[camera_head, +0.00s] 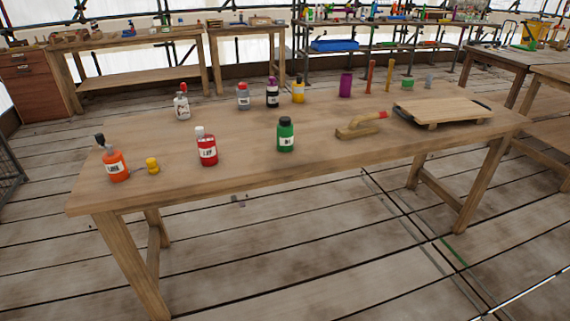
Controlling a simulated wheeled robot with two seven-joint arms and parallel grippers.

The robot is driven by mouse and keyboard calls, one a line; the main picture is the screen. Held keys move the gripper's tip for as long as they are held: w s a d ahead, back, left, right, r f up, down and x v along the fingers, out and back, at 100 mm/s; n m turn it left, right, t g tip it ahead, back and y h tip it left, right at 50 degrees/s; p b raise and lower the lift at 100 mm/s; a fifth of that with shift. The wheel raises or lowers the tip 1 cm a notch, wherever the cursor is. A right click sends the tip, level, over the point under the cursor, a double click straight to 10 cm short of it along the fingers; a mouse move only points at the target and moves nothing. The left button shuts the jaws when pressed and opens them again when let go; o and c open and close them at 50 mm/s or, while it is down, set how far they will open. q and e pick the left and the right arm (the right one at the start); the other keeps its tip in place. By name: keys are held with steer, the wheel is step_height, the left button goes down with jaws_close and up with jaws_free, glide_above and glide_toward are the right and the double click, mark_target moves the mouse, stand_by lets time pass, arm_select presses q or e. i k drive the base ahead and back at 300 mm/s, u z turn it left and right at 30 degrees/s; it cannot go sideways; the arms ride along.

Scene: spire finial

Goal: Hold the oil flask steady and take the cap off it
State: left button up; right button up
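Several bottles stand upright on the wooden table (240,170), and I cannot tell from the labels which is the oil flask. An orange bottle (116,168) with a dark top stands at the left end. A red bottle (207,152) with a white cap is near the front edge. A green bottle (286,138) with a dark cap stands front middle. Farther back are a white bottle (182,108), a grey bottle with a red cap (243,98) and a dark bottle with a purple cap (272,95). Neither gripper shows in this view.
A small yellow object (152,165) sits beside the orange bottle. A wooden tool with a red-tipped handle (360,130) and a low wooden board (440,110) lie to the right. A yellow container (298,94) and a purple cylinder (345,85) stand behind. The front-left middle is mostly clear.

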mark_target(284, 134)
steer(key=z, duration=0.85)
steer(key=i, duration=1.1)
steer(key=u, duration=0.4)
